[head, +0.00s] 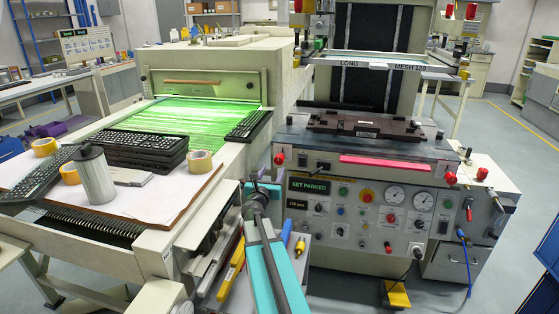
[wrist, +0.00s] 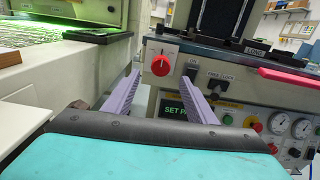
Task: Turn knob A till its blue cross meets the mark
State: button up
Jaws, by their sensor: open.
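A red round knob (wrist: 161,65) with a white pointer sits on a white plate on the machine's front, in the wrist view. It may be knob A; I cannot read a letter, and no blue cross or mark can be made out. A red knob (head: 279,159) also shows at the upper left of the machine's front in the head view. My gripper (wrist: 161,77) has two purple fingers, open and apart with nothing between them. In the wrist picture the knob appears between the fingertips, farther off; no contact shows. In the head view my teal arm reaches toward the machine's left side.
The control panel (head: 330,227) with gauges and a "SET PARKED" display lies right of the gripper. A pink-red bar (head: 388,163) sticks out above it. The dryer conveyor table (head: 148,207), with keyboards, tape rolls and a metal canister, stands close on the left.

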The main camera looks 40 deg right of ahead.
aim_at(278, 161)
jog(key=shift+x, duration=5.25)
